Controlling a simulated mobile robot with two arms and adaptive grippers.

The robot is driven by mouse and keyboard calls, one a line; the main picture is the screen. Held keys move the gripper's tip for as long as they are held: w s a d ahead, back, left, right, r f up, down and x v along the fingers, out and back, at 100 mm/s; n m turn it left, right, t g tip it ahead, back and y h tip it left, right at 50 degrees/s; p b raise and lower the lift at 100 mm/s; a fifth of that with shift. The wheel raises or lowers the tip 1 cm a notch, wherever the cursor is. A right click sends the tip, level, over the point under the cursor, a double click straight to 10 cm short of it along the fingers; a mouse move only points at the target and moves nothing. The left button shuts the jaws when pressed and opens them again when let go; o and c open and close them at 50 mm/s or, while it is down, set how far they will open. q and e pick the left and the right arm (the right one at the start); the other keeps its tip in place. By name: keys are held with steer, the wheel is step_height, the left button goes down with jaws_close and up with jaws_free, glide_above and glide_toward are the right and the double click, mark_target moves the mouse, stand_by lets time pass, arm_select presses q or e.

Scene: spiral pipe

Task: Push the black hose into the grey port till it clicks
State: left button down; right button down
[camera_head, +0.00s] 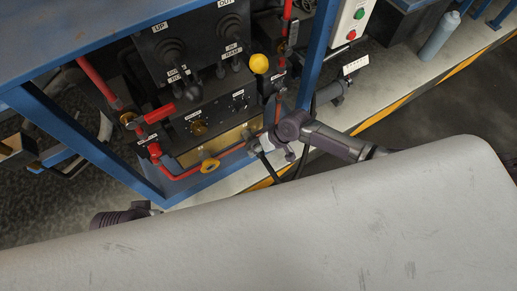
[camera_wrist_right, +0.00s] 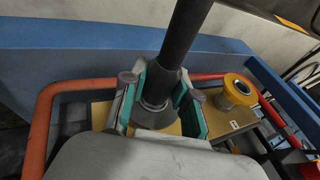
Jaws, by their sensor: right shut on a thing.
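My right gripper (camera_head: 268,145) is beside the lower right corner of the dark control panel in the head view. In the right wrist view its teal-padded fingers (camera_wrist_right: 160,108) are shut around the dark collar at the end of the black hose (camera_wrist_right: 186,35). The hose runs up and away from the fingers. Part of the black hose (camera_head: 268,167) also hangs below the gripper in the head view. I cannot make out the grey port; the gripper may hide it. My left gripper's fingers do not show.
A red pipe (camera_wrist_right: 62,88) bends around the gripper. A yellow fitting with a metal centre (camera_wrist_right: 238,90) is close on the right. A blue frame post (camera_head: 318,55) stands beside the panel (camera_head: 205,110). A yellow knob (camera_head: 259,64) sticks out above the gripper.

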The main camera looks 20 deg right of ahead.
steer(key=shift+w+a+r, duration=0.1)
steer(key=shift+w+r, duration=0.2)
steer(key=shift+w, duration=0.1)
steer(key=c, duration=1.1)
jaws_free()
steer(key=o, duration=0.3)
steer(key=shift+f, duration=0.1)
steer(key=shift+s+f, duration=0.1)
steer(key=shift+s, duration=0.05)
steer(key=shift+s, duration=0.1)
